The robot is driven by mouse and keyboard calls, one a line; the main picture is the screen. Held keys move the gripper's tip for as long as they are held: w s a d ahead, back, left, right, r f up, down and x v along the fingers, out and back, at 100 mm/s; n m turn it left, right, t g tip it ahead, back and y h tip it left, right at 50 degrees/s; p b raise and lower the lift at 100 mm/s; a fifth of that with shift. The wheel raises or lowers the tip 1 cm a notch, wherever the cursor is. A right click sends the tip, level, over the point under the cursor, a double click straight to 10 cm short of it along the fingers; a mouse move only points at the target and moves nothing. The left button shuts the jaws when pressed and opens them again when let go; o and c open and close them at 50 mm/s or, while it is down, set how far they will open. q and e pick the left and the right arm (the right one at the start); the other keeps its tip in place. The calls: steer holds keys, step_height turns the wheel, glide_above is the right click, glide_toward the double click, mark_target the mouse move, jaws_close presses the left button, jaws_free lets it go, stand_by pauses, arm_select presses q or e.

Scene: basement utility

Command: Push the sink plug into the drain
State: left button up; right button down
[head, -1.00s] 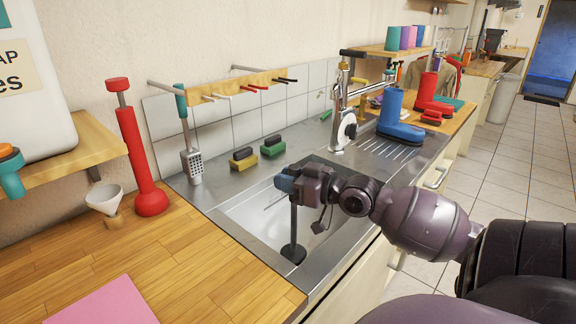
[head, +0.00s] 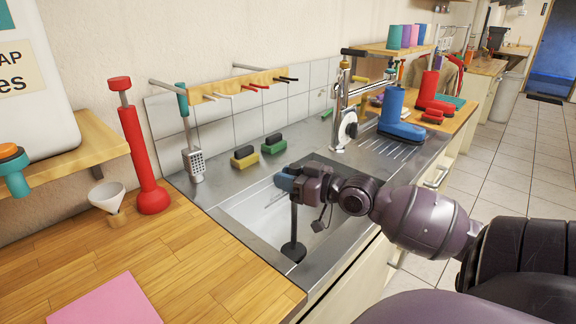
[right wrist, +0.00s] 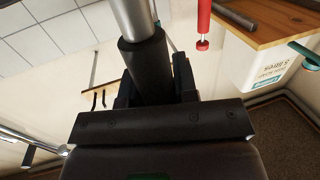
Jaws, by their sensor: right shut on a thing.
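My right gripper (head: 297,184) is over the sink basin (head: 255,225), shut on the upper part of an upright plug. The plug has a dark stem and a black round foot (head: 293,252), which is low in the basin near its front left end. A bluish piece shows at the gripper's tip. In the right wrist view, a dark grip (right wrist: 146,65) with a pale metal rod is between the jaws. The drain does not show, and I cannot tell whether the foot is over it or in it. My left gripper is not in view.
Yellow and green sponges (head: 245,157) lie on the steel behind the basin. A tall faucet (head: 343,105) and blue boot (head: 398,120) stand to the right. A red pump-like tool (head: 143,160) and white funnel (head: 107,196) stand left. The wooden counter in front is mostly clear.

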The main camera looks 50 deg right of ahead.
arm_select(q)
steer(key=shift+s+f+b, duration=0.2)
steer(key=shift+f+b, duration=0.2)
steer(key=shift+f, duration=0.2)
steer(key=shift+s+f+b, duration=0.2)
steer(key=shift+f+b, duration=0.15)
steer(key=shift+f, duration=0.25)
arm_select(e)
steer(key=shift+f, duration=1.9)
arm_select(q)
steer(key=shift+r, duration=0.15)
arm_select(e)
steer(key=shift+r, duration=0.1)
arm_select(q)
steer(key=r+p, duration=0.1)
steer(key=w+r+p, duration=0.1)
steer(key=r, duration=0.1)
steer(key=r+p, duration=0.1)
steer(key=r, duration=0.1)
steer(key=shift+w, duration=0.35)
arm_select(e)
step_height(320, 180, up, 3)
steer(key=shift+r, duration=0.15)
arm_select(q)
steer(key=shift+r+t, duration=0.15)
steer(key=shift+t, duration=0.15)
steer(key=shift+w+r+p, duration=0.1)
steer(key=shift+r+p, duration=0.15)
steer(key=shift+p, duration=0.2)
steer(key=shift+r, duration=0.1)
